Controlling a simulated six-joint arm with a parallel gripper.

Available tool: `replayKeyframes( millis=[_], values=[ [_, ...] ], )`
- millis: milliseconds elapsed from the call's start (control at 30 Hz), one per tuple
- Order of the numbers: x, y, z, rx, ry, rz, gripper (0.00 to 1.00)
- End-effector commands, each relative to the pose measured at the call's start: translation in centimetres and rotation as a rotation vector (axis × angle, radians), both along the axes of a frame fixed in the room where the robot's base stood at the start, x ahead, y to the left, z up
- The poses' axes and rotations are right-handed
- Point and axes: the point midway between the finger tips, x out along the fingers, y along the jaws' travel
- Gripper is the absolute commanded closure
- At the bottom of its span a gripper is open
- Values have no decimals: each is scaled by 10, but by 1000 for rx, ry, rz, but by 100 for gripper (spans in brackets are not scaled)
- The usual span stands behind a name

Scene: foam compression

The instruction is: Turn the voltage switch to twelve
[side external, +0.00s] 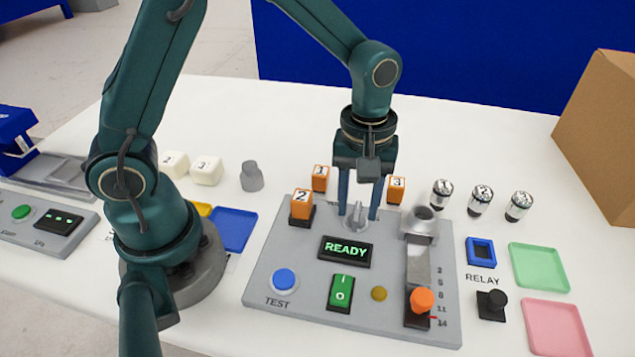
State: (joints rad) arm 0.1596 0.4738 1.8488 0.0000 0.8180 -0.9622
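A grey rotary knob (357,222) with a raised handle stands near the back of the grey control panel (300,245). My gripper (359,211) points straight down over it, with one finger on each side of the handle. The fingers are well apart, with gaps showing beside the handle. Orange blocks marked 1 (320,178), 2 (302,204) and 3 (396,190) stand around the knob. No voltage label is legible, and the mark the knob points to cannot be made out. A display (345,251) reads READY.
The panel also bears a blue TEST button (285,280), a green switch (341,292) and an orange slider knob (421,301) beside a number scale. Numbered cylinders (480,200) stand behind right. Green (538,267) and pink (556,327) trays lie at right, near a cardboard box (603,130).

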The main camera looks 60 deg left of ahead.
Motion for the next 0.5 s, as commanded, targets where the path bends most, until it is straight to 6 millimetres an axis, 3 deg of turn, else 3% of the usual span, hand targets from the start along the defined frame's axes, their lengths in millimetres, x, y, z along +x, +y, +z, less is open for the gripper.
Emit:
replayKeyframes(
  millis=[267, 500],
  values=[
    [0, 0, 1, 0, 0, -2, 57],
    [1, 0, 31, -1, -6, -1, 57]
  ],
)
